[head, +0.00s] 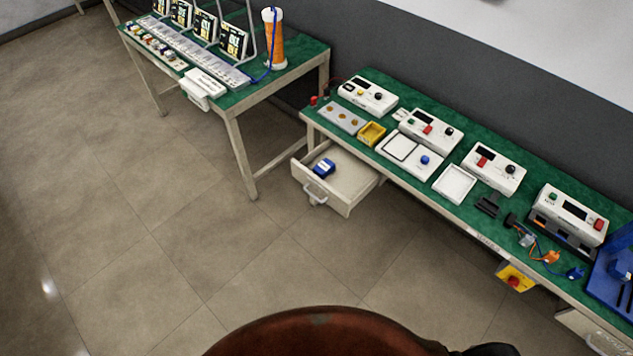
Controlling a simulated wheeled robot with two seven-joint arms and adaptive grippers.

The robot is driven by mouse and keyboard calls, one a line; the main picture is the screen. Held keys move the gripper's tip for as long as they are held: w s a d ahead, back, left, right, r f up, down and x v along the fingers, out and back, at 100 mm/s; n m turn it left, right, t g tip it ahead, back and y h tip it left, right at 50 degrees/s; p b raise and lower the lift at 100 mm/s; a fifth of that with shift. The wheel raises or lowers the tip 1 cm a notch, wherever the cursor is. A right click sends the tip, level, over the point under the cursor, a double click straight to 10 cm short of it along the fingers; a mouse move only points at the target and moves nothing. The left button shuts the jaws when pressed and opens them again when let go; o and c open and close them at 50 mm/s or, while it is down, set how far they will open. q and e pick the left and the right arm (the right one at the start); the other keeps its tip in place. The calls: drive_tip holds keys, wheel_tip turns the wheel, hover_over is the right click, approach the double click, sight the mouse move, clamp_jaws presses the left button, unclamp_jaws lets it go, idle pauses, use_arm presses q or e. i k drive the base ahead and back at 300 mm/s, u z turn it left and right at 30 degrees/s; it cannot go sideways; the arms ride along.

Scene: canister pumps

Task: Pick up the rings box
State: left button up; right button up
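I cannot read any label that names the rings box. A small blue box (324,168) with a pale mark on it sits inside the open drawer (346,205) under the left end of the right-hand bench. A small open yellow box (372,133) stands on that bench top, beside a grey plate with several orange-brown round spots (342,117). I cannot tell which of these is the rings box. Neither of my grippers is in view.
The right-hand green bench (466,140) carries several white instruments, a white tray (454,184) and cables. A yellow box with a red button (515,277) hangs on its front edge. The tiled floor (130,200) is clear.

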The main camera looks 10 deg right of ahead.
sight(323, 168)
drive_tip(key=k, duration=0.4)
drive_tip(key=u, duration=1.35)
drive_tip(key=i, duration=0.7)
drive_tip(key=z, duration=0.9)
drive_tip(key=i, duration=0.6)
drive_tip(key=z, duration=0.65)
